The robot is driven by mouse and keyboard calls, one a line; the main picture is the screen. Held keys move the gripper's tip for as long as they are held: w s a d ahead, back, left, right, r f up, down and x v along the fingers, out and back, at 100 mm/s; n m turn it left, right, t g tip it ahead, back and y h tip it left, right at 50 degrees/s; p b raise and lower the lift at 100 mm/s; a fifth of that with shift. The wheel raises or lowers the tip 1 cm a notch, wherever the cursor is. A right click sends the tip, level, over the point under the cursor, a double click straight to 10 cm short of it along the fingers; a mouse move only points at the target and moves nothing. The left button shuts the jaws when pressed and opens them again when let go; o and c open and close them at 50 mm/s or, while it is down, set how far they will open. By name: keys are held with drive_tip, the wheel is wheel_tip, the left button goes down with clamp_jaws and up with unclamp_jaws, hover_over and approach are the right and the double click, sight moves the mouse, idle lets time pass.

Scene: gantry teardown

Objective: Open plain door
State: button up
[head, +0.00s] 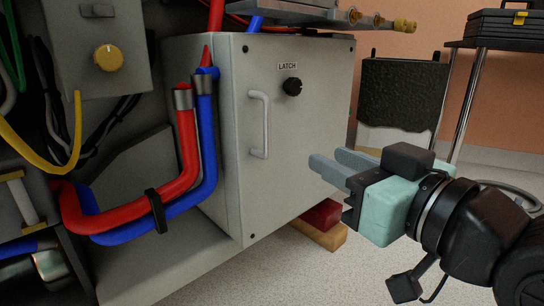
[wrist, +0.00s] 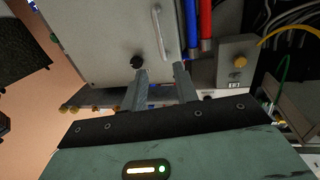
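The plain door (head: 305,150) is the light grey front of a box-shaped cabinet and looks closed. It has a pale vertical bar handle (head: 265,124) and a black round knob (head: 292,87) under a "LATCH" label. My gripper (head: 326,158) is right of the handle and below the knob, with its fingers pointing toward the door. The fingers are apart with nothing between them. In the wrist view the door (wrist: 105,40) appears turned over, with the knob (wrist: 137,62) by one fingertip and the handle (wrist: 161,33) beyond the gripper (wrist: 160,75). I cannot tell whether anything touches.
Red (head: 188,140) and blue (head: 208,140) hoses run along the cabinet's left side. A grey box with a yellow knob (head: 108,58) is at upper left. Red and tan blocks (head: 320,222) lie under the cabinet. A dark panel (head: 403,95) and a toolbox table stand at right.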

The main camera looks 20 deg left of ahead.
sight(269, 129)
drive_tip(key=p+x, duration=0.3)
drive_tip(key=p, duration=0.6)
drive_tip(key=shift+r+p, duration=0.2)
drive_tip(key=shift+p, duration=0.2)
drive_tip(key=shift+p, duration=0.55)
drive_tip(key=p+x, duration=0.1)
drive_tip(key=x, duration=1.3)
drive_tip(key=shift+w+a+f, duration=0.15)
drive_tip(key=shift+w+f, duration=0.05)
drive_tip(key=shift+w, duration=0.05)
clamp_jaws()
